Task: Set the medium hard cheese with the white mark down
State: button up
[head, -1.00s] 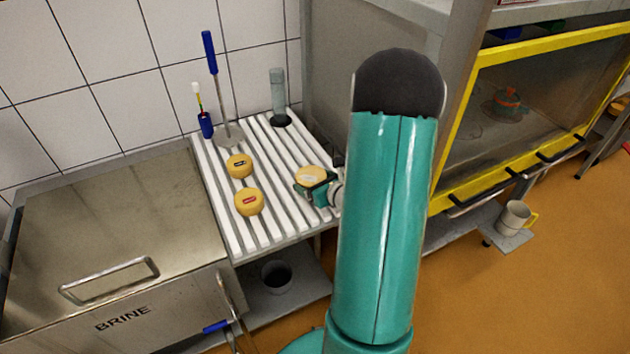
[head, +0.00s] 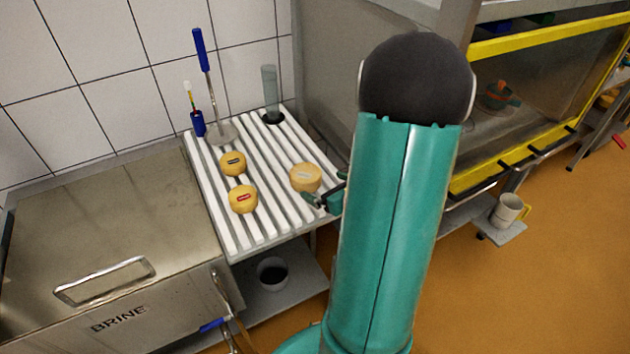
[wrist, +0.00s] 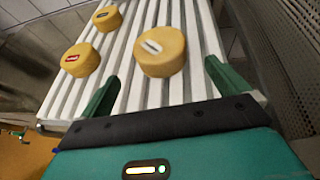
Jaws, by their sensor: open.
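The medium cheese with the white mark (head: 306,179) rests on the white slatted rack (head: 262,228), at the right of two other cheeses. In the wrist view this cheese (wrist: 161,52) sits upright on the slats, its white mark on top. My gripper (head: 325,197) is open and empty at the rack's right edge, just in front of the cheese. In the wrist view the two green fingers of my gripper (wrist: 160,85) are spread wide, nearer the camera than the cheese, and do not touch it.
A cheese with a red mark (head: 243,199) and one with a dark mark (head: 233,163) stand on the rack to the left. Behind are a blue-handled tool (head: 203,65) and a clear cylinder (head: 270,92). The brine tank (head: 110,245) is left; a yellow-framed cabinet (head: 530,120) is right.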

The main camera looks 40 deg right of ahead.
jog(key=a+r+n+g+y, duration=0.3)
jog(key=a+r+n+y, duration=0.15)
jog(key=a+n, duration=0.6)
jog(key=a+r+n+g+y, duration=0.2)
jog(key=a+r+n+y, duration=0.35)
jog(key=a, duration=0.75)
jog(key=s+a+r+n+g+h, duration=0.1)
jog(key=s+a+r+n+h, duration=0.2)
jog(key=n, duration=0.7)
jog(key=s+a+r+n+g+h, duration=0.1)
jog(key=s+a+r+n+h, duration=0.3)
jog(key=r+n, duration=0.3)
jog(key=s+n+h, duration=0.1)
jog(key=n, duration=0.3)
jog(key=shift+a+g, duration=0.15)
jog(key=shift+g, duration=0.25)
jog(key=shift+c, duration=0.4)
